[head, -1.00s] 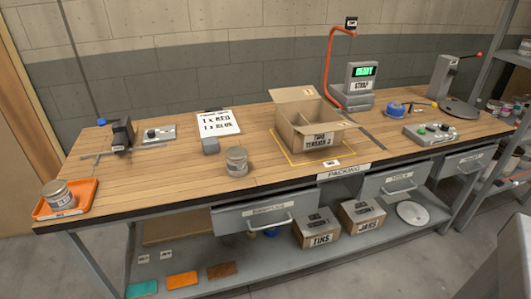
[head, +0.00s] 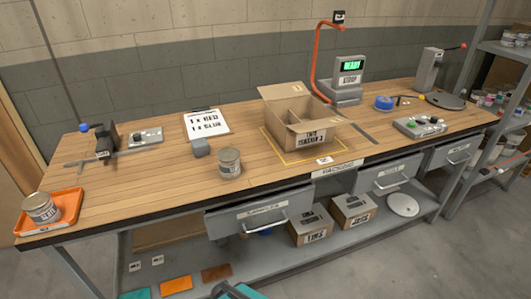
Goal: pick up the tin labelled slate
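A grey metal tin (head: 41,207) stands upright in the orange tray (head: 72,212) at the bench's left end in the head view. Its label seems to read SLATE, though it is small and blurred. A second, similar tin (head: 229,162) stands on the bare wood near the front middle of the bench; its label is too small to read. Only a grey and teal piece, likely part of my arm, shows at the bottom edge. My gripper's fingers are not in view.
An open divided cardboard box (head: 304,139) sits inside a yellow outline on the bench (head: 130,195). A clipboard (head: 206,122), a grey block (head: 200,147) and a clamp-like tool (head: 104,146) stand behind the tins. The drawers (head: 262,213) jut out at the front. Wood between the tins is clear.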

